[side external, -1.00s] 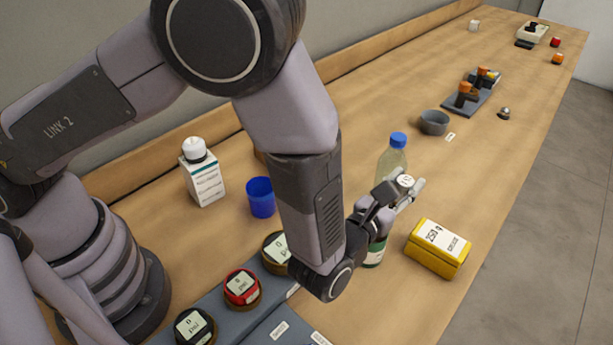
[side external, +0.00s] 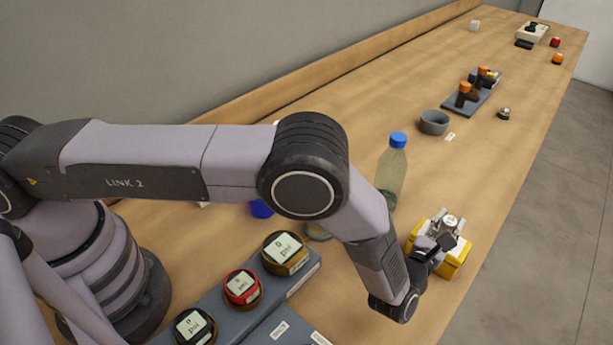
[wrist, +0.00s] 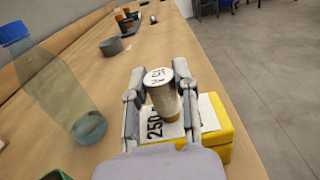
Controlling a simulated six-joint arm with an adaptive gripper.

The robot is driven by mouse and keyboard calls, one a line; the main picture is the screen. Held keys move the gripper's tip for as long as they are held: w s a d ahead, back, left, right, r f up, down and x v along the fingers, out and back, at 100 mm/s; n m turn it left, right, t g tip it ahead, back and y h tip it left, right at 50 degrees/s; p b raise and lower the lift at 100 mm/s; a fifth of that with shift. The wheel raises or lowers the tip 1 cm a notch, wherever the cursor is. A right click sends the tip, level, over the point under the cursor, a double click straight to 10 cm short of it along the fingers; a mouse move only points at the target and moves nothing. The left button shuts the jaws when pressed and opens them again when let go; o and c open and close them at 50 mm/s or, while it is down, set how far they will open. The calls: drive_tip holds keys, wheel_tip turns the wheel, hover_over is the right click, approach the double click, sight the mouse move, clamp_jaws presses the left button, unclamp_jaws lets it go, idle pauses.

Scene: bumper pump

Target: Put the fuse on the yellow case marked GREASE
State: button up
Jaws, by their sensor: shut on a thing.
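The fuse (wrist: 161,92) is a small cylinder with a white top marked 15 A and a tan body. My gripper (wrist: 160,95) is shut on it and holds it upright. In the side view my gripper (side external: 445,232) is at the yellow case (side external: 459,263), with the white fuse top (side external: 450,221) between the fingers. The yellow case (wrist: 217,143) lies below the fuse in the wrist view, its white label partly covered by the fuse and fingers. Whether the fuse touches the case top or hangs just above it, I cannot tell.
A clear bottle with a blue cap (side external: 391,168) stands left of the case. Red, black and tan gauges (side external: 242,287) sit on a grey base nearer the arm. A grey bowl (side external: 434,123) is farther back. The table's right edge is close to the case.

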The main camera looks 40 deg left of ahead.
drive_tip(key=shift+f, duration=0.15)
drive_tip(key=o, duration=1)
drive_tip(key=shift+c, duration=0.2)
